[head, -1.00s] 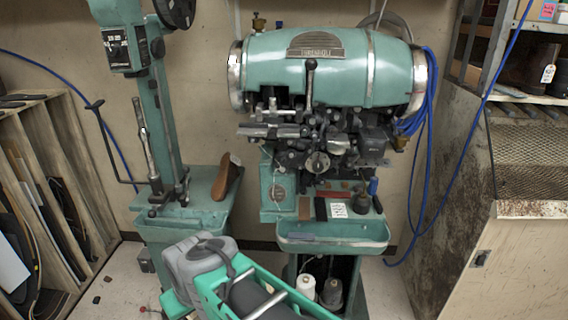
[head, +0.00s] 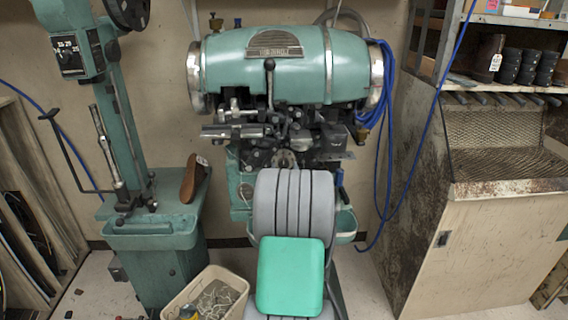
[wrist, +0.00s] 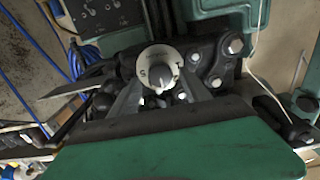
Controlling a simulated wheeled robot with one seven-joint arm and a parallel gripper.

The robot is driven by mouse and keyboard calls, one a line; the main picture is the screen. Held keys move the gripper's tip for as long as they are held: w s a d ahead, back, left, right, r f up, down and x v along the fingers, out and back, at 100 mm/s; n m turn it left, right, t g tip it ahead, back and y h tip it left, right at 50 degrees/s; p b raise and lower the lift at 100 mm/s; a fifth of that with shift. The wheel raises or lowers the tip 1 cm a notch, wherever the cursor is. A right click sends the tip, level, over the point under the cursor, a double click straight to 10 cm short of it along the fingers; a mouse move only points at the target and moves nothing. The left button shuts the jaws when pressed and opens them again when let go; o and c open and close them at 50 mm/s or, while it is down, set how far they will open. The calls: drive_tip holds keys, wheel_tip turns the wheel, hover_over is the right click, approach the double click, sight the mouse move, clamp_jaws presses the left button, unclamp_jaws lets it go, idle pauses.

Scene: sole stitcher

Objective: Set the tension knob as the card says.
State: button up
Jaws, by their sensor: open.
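The tension knob is a round whitish dial (wrist: 160,66) on a dark bracket in the wrist view, with small dark letters at its left and right sides. A pale pointed piece shows at its lower middle. In the head view the dial (head: 283,158) shows just above my arm, partly hidden. My gripper (wrist: 161,92) has two grey fingers spread apart, one on each side of the dial's lower part. I cannot tell whether they touch it. The card is not visible now; my arm covers the machine front where a white label showed earlier.
The green stitching machine (head: 285,65) fills the middle, with a lever (head: 269,82) standing above the dial. Blue cable (head: 388,130) hangs at its right. A bin (head: 207,292) sits on the floor at left. A worn cabinet (head: 485,235) stands at right.

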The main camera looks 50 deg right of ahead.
drive_tip(key=shift+x, duration=1.05)
drive_tip(key=shift+a, duration=0.1)
clamp_jaws()
